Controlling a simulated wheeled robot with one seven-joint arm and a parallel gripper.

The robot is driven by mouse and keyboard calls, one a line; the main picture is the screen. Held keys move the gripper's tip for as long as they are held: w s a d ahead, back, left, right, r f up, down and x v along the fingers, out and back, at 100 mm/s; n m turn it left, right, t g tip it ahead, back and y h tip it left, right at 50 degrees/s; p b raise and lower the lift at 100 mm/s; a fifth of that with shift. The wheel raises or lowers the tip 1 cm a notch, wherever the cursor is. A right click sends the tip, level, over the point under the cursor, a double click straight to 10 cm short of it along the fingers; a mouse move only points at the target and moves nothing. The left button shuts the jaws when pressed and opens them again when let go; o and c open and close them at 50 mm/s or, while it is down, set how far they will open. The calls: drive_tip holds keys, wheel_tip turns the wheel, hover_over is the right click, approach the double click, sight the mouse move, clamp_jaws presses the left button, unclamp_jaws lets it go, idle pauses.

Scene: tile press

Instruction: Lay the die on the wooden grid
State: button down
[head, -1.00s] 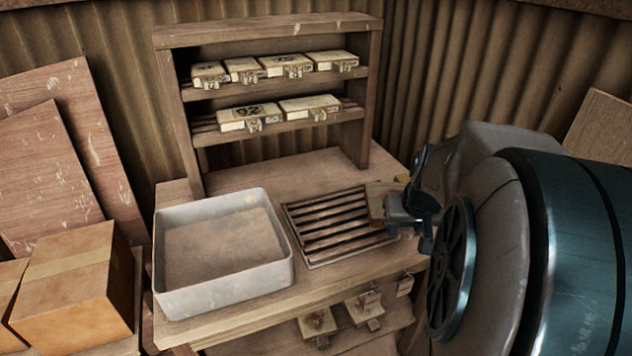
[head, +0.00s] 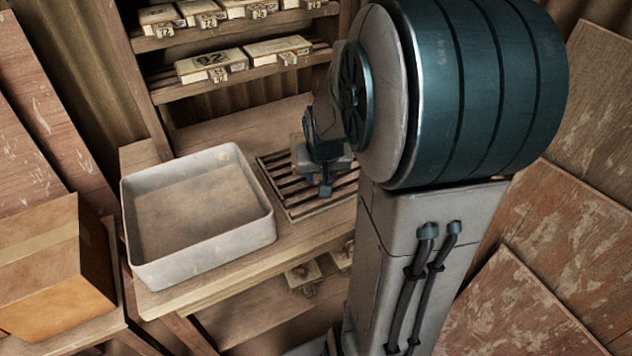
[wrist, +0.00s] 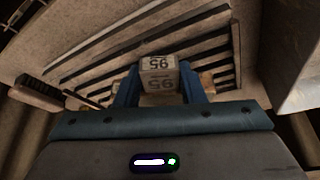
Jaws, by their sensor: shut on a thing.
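The die, a pale block marked 95 (wrist: 158,64), sits between the two blue fingers of my gripper (wrist: 158,88) in the wrist view. My gripper (head: 325,168) is shut on it, over the wooden grid (head: 278,187) in the head view. The grid is a framed panel of dark-gapped slats set on the bench; it also shows behind the die in the wrist view (wrist: 92,68). My arm and gripper hide the grid's right part and most of the die in the head view. I cannot tell whether the die touches the slats.
A grey tray (head: 200,252) stands on the bench, left of the grid. Behind is a wooden rack (head: 150,95) with several numbered blocks (head: 210,65). More blocks (head: 303,275) lie on a shelf below. A cardboard box (head: 45,265) is at far left.

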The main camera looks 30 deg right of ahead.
drive_tip(key=shift+w+a+f, duration=0.1)
drive_tip(key=shift+w+a, duration=0.05)
drive_tip(key=shift+w, duration=0.05)
drive_tip(key=shift+f+b, duration=0.3)
drive_tip(key=shift+f, duration=1.65)
drive_tip(key=shift+f, duration=0.1)
drive_tip(key=c, duration=0.9)
unclamp_jaws()
